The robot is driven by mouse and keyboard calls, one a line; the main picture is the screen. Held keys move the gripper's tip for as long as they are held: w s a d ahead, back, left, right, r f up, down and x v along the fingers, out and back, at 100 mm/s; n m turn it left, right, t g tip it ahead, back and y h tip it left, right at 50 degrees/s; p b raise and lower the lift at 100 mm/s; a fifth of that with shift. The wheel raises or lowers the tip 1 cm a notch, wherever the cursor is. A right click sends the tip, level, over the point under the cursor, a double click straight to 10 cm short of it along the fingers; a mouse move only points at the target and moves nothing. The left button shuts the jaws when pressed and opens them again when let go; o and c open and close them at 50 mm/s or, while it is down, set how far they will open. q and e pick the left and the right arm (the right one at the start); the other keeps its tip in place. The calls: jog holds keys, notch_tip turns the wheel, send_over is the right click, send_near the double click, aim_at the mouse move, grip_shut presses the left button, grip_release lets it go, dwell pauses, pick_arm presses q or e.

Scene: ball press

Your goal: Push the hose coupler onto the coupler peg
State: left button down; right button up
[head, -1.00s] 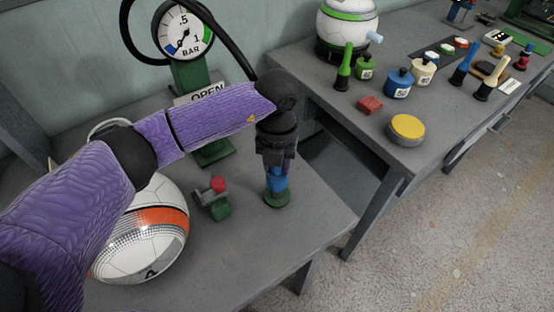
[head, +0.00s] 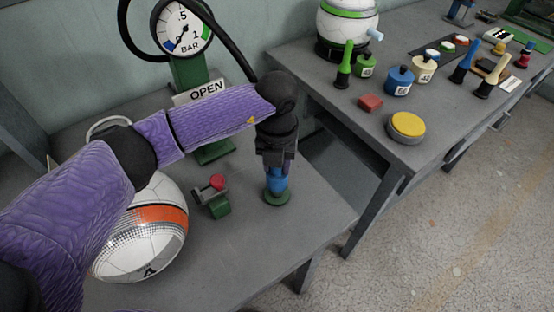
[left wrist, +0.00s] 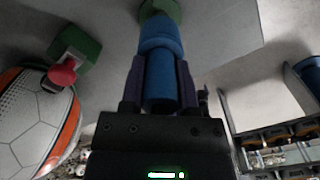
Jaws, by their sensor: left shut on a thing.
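The blue hose coupler (head: 277,182) stands upright at the front of the near table, directly above a round green base (head: 279,198). My left gripper (head: 277,163) points down from above and is shut on the coupler's upper part. In the left wrist view the two fingers (left wrist: 160,85) lie on either side of the blue coupler (left wrist: 160,48), and its wider collar is close to the green base (left wrist: 160,8). The peg itself is hidden, so I cannot tell how deep the coupler sits on it. My right gripper is not in view.
A green valve piece with a red knob (head: 217,181) stands left of the coupler. A white and orange ball (head: 150,247) lies further left. A pressure gauge (head: 184,27) with an OPEN sign (head: 206,91) stands behind. The second table (head: 355,132) holds several pots and tools.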

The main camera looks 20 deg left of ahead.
aim_at(277, 173)
pick_arm(q)
jog(key=shift+f+b, duration=0.4)
jog(key=shift+f, duration=0.3)
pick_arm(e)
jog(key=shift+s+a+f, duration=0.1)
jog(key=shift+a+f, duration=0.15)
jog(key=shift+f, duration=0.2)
pick_arm(q)
jog(key=shift+f+b, duration=0.6)
jog(key=shift+f, duration=0.35)
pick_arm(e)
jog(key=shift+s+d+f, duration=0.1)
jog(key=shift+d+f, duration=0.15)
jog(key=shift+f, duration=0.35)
pick_arm(q)
jog(key=shift+c, duration=1.4)
grip_release()
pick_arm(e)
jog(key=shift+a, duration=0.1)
pick_arm(q)
notch_tip(277, 173, up, 10)
jog(key=p, duration=0.2)
jog(key=shift+f+p, duration=0.25)
jog(key=shift+p, duration=0.15)
jog(key=shift+r, duration=0.25)
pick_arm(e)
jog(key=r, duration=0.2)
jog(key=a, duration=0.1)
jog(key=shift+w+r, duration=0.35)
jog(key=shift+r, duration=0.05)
